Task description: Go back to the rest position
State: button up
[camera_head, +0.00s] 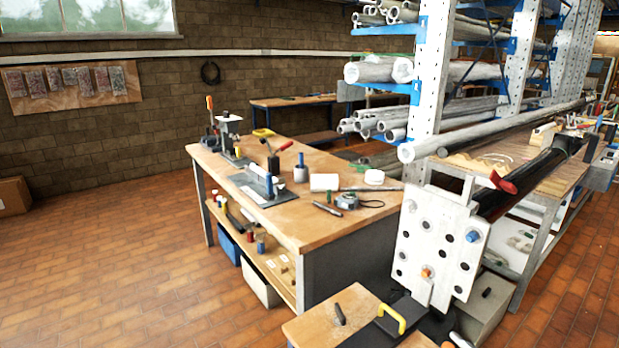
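My gripper is not in view, and I cannot make out any part of my arm for certain. A pale flange plate (438,246) with several dark holes stands tilted at the right front. A blue piece (473,236) and an orange piece (426,272) sit in the plate's face. A thick black tube (520,181) runs back from behind the plate to the upper right. A red handle (503,183) shows beside the tube.
A wooden workbench (313,223) with tools stands in the middle. A small wooden table (336,309) with a yellow handle (392,318) is at the front. A rack (431,77) of pipes fills the back right. The brick floor (110,262) at left is clear.

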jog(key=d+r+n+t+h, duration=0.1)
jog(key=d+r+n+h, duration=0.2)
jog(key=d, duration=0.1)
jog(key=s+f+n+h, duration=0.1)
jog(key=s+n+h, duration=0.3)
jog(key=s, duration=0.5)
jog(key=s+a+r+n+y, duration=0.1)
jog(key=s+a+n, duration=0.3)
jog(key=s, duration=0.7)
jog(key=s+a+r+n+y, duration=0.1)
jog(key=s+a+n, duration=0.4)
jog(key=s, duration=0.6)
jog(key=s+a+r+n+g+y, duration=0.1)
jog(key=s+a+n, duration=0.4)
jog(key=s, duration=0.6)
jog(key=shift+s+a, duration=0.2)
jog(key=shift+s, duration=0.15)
